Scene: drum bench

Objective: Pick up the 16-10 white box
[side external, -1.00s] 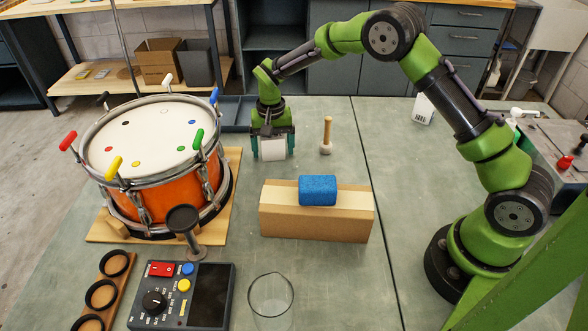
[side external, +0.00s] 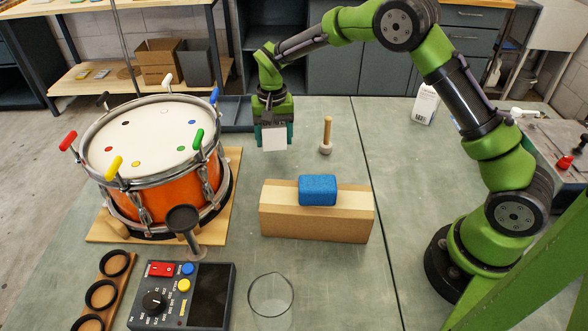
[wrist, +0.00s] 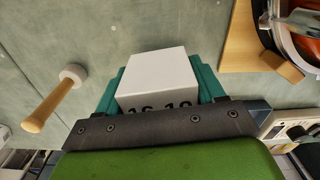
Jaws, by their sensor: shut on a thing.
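The white box (side external: 274,137) is between the teal fingers of my gripper (side external: 273,135) in the side external view, right of the drum and left of the mallet. My gripper is shut on it, and it appears raised a little above the bench. In the wrist view the box (wrist: 158,80) sits between the teal fingers (wrist: 160,88). Partly hidden dark print that looks like "16-10" shows on its face near the gripper's dark bar.
A wooden-handled mallet (side external: 326,137) stands close right of the gripper. An orange drum (side external: 150,150) on a wooden board is to the left. A cardboard block (side external: 315,225) with a blue sponge (side external: 317,190) lies in front. Another white box (side external: 425,104) stands at the back right.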

